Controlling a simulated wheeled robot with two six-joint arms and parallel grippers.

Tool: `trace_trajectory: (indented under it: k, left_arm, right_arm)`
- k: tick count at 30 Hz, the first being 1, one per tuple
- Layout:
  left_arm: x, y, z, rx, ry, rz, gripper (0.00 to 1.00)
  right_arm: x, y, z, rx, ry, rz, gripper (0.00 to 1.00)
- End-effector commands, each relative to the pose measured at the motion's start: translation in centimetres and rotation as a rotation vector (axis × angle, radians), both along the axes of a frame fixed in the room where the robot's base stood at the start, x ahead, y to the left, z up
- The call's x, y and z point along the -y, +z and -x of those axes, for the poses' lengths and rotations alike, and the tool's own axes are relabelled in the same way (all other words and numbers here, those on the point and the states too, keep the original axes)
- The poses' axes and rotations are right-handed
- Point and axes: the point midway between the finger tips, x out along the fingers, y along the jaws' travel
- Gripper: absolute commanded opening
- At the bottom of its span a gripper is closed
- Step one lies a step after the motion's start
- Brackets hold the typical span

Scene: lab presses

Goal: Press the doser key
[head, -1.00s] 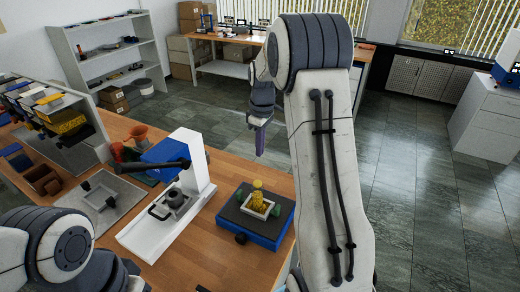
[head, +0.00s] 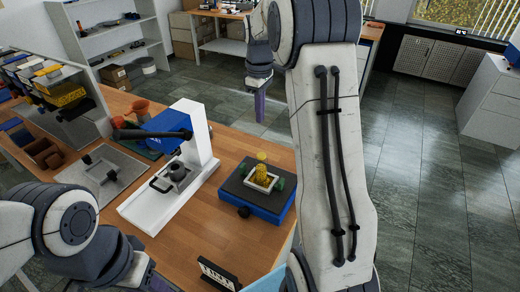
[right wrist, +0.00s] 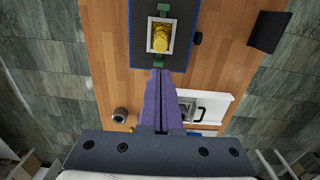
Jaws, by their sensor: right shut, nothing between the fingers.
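A blue device (head: 260,208) with a dark top stands on the wooden table in the head view. A pale square frame with a yellow stacked piece (head: 262,175) and green blocks at its sides sits on it. The same yellow piece shows at the top of the right wrist view (right wrist: 159,38). I cannot tell which part is the doser key. My right gripper (head: 260,118), with purple fingers, is shut and empty, apart from the device. In the right wrist view its fingertips (right wrist: 160,72) lie just below the device's edge. My left gripper (head: 155,284) is mostly cut off at the bottom.
A white press (head: 195,150) with a black lever stands left of the blue device. A black lettered sign (head: 216,274) stands near the front. A grey plate (head: 92,190) and bins lie further left. Open floor lies beyond the table.

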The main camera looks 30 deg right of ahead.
Motion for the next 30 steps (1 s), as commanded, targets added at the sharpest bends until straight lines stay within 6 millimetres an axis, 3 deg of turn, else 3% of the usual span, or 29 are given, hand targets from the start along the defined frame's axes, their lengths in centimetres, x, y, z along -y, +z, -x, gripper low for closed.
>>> trace_trajectory:
  k: [1, 3, 18, 23, 30]
  left_arm:
    - [0.0, -1.3, 0.0, 0.0, 0.001, 0.0, 0.5]
    - [0.0, -1.8, 0.0, 0.0, 0.002, 0.0, 0.5]
    - [0.0, -1.5, 0.0, 0.0, 0.002, 0.0, 0.5]
    - [0.0, -1.0, 0.0, 0.0, 0.002, 0.0, 0.5]
    - [0.0, 0.3, 0.0, 0.0, 0.002, 0.0, 0.5]
  right_arm:
    - [-0.1, -0.4, -0.1, 0.001, -0.001, 0.009, 0.0]
    - [-0.2, 0.1, 0.0, -0.006, -0.004, 0.017, 0.0]
    - [-0.3, 0.2, 0.1, -0.015, -0.007, 0.021, 0.0]
    - [-0.2, -1.8, 0.2, -0.019, -0.007, 0.019, 0.0]
    - [0.0, -6.9, 0.3, -0.02, -0.008, 0.018, 0.0]
